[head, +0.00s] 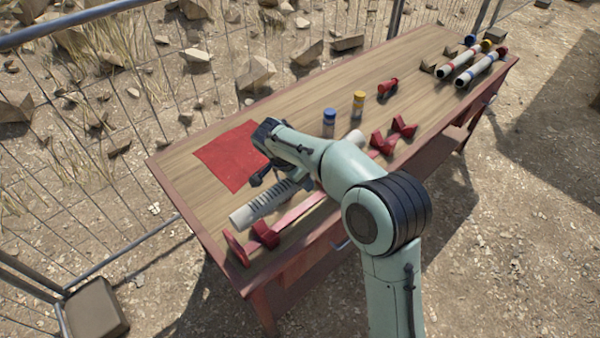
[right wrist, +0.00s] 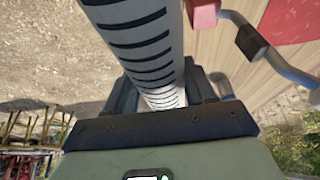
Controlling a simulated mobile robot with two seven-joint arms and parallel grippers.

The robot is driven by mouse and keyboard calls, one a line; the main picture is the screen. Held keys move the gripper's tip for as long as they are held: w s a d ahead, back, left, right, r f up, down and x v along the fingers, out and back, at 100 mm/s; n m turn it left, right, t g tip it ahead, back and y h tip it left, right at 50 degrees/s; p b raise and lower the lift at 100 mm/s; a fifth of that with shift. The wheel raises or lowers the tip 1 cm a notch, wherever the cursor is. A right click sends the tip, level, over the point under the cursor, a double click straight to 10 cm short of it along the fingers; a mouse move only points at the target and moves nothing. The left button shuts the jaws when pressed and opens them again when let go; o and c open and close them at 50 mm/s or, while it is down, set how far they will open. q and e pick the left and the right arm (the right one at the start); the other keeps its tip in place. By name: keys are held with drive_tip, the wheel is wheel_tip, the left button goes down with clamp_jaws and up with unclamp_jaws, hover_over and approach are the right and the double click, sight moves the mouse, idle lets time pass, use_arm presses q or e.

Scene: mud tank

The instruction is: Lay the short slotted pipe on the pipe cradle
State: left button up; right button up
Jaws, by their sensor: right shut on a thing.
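The short slotted pipe (head: 262,205) is white with dark slots and runs diagonally over the table's front left part. My right gripper (right wrist: 160,95) is shut on it; in the right wrist view the slotted pipe (right wrist: 140,35) passes between the jaws. In the head view my arm hides the pipe's middle. The pipe cradle, red V-shaped supports (head: 265,235) with a pink rail (head: 300,213), lies along the front edge. The pipe appears just behind the rail and roughly parallel to it; I cannot tell its height above the table. My left gripper is out of view.
A red mat (head: 226,158) lies behind the pipe. A blue-capped bottle (head: 329,122), a yellow-capped bottle (head: 358,104) and a red fitting (head: 387,88) stand beyond my arm. Capped pipes (head: 478,68) rest at the far right. A wire fence (head: 100,130) borders the table's back.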

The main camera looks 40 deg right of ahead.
drive_tip(key=shift+f, duration=0.5)
wheel_tip(320, 180, down, 6)
drive_tip(key=b, duration=0.4)
drive_tip(key=shift+f+b, duration=0.15)
drive_tip(key=shift+b, duration=0.15)
drive_tip(key=shift+f+b, duration=0.3)
drive_tip(key=shift+f, duration=0.05)
drive_tip(key=shift+a, duration=0.15)
drive_tip(key=shift+f+b, duration=0.5)
drive_tip(key=shift+b, duration=0.05)
drive_tip(key=o, duration=1.4)
drive_tip(key=shift+s, duration=0.1)
